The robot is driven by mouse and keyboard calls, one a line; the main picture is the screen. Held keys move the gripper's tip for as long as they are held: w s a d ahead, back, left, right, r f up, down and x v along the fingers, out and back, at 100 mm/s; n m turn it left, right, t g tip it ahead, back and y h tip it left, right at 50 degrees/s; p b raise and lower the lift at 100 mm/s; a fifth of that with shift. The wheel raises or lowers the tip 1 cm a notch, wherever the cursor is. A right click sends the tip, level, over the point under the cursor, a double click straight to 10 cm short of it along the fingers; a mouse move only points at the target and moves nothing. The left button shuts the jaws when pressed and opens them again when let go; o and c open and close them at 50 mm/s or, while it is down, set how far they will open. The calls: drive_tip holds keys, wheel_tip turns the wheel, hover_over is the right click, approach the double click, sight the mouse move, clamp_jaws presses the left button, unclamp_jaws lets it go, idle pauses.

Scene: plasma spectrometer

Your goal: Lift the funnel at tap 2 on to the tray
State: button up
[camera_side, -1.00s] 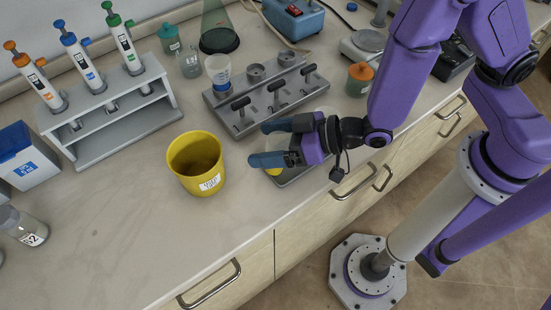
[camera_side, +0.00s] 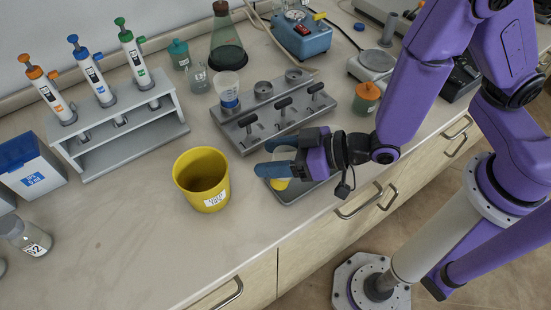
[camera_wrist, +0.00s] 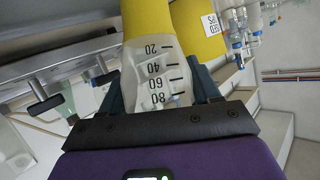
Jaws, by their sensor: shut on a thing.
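My gripper (camera_side: 276,164) is low over the grey tray (camera_side: 297,196) at the bench's front edge, shut on a funnel. The funnel (camera_side: 279,184) shows a yellow lower part below the blue fingers in the side view. In the wrist view its clear, graduated cup (camera_wrist: 160,75) sits between the fingers. I cannot tell whether it touches the tray, since the gripper hides most of it. Behind stands the grey manifold (camera_side: 247,143) with several black tap handles. Another funnel (camera_side: 228,88) with a blue band stands at its left port; the other two ports look empty.
A yellow bin (camera_side: 201,178) stands just left of the tray. A pipette rack (camera_side: 125,137) is at the back left. An orange-capped jar (camera_side: 366,98) stands right of the manifold.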

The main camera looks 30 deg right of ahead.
drive_tip(key=shift+d+r+n+g+h, duration=0.1)
drive_tip(key=shift+d+r+n+h, duration=0.2)
drive_tip(key=shift+r, duration=0.7)
drive_tip(key=shift+d+r+n+g+h, duration=0.15)
drive_tip(key=shift+r+h, duration=0.3)
drive_tip(key=shift+r, duration=0.6)
drive_tip(key=shift+d+r+n+g+h, duration=0.15)
drive_tip(key=shift+d+r+h, duration=0.2)
drive_tip(key=shift+r, duration=0.65)
drive_tip(key=shift+s+f, duration=0.1)
drive_tip(key=shift+f, duration=3.2)
drive_tip(key=shift+f, duration=0.65)
drive_tip(key=o, duration=1.2)
drive_tip(key=shift+o, duration=0.2)
